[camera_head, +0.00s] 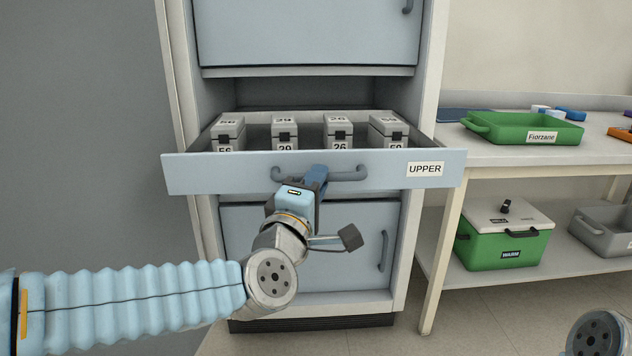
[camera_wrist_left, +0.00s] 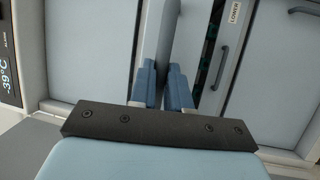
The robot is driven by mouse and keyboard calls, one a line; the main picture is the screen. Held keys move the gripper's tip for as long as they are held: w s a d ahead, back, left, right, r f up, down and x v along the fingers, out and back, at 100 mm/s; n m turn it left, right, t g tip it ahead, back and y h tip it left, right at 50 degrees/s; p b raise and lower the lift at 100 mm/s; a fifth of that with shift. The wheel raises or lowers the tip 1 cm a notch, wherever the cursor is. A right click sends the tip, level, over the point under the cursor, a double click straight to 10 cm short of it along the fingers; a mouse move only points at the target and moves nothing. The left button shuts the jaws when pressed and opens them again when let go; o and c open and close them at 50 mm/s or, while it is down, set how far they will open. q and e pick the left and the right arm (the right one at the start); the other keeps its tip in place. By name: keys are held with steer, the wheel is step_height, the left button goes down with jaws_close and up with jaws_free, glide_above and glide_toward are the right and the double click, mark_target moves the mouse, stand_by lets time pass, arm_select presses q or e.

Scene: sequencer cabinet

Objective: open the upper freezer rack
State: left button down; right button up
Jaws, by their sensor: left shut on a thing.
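The upper freezer rack (camera_head: 230,174) is a pale blue drawer front labelled UPPER, standing out from the cabinet. Its grey handle bar (camera_head: 346,174) runs across the middle of the front. Several grey numbered boxes (camera_head: 338,130) stand inside the rack behind the front. My left gripper (camera_head: 316,178) is at the middle of the handle, its blue fingers shut on it. In the left wrist view the fingers (camera_wrist_left: 165,88) close on a pale blue-grey piece; the exact contact is hard to see. In the head view, part of the handle is hidden behind the fingers.
A closed lower door (camera_head: 345,225) with a handle is below the rack, and a closed door (camera_head: 308,30) is above. To the right, a bench holds a green tray (camera_head: 520,131); a green box (camera_head: 500,245) and grey bin (camera_head: 600,232) stand on its lower shelf.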

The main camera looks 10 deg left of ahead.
arm_select(q)
steer(key=c, duration=1.1)
jaws_free()
steer(key=b+v, duration=0.1)
steer(key=v, duration=1.2)
steer(key=shift+s+f+b, duration=0.2)
steer(key=shift+s+b, duration=0.1)
steer(key=shift+s, duration=0.05)
